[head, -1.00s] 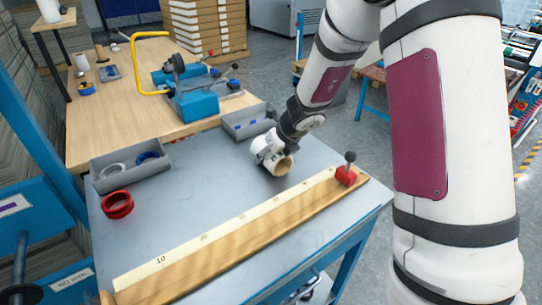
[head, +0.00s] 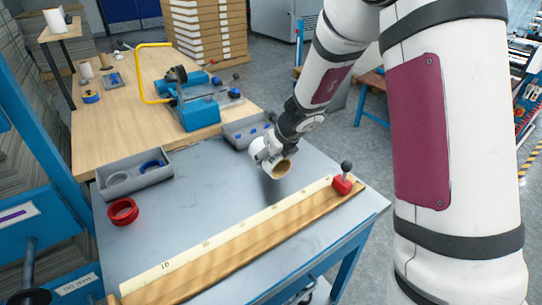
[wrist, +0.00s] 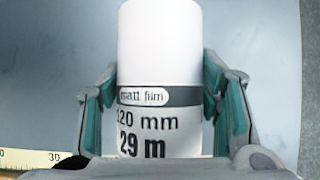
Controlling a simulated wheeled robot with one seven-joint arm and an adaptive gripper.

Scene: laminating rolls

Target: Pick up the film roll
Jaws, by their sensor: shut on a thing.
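The film roll (head: 281,168) is a white cylinder with a brown cardboard core, held tilted above the grey tabletop in the head view. A shadow lies on the table below it. In the wrist view the roll (wrist: 160,50) carries a dark band reading "matt film" and the print "120 mm" and "29 m". My gripper (wrist: 168,110) has its green-padded fingers on both sides of the roll and is shut on it. In the head view the gripper (head: 267,150) partly hides the roll.
A wooden ruler board (head: 240,245) with a red-based knob (head: 342,185) runs along the table's front. Grey trays (head: 135,175) (head: 243,131) and a red ring (head: 123,212) lie behind it. A blue machine (head: 198,108) stands on the wooden table. The grey table's middle is clear.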

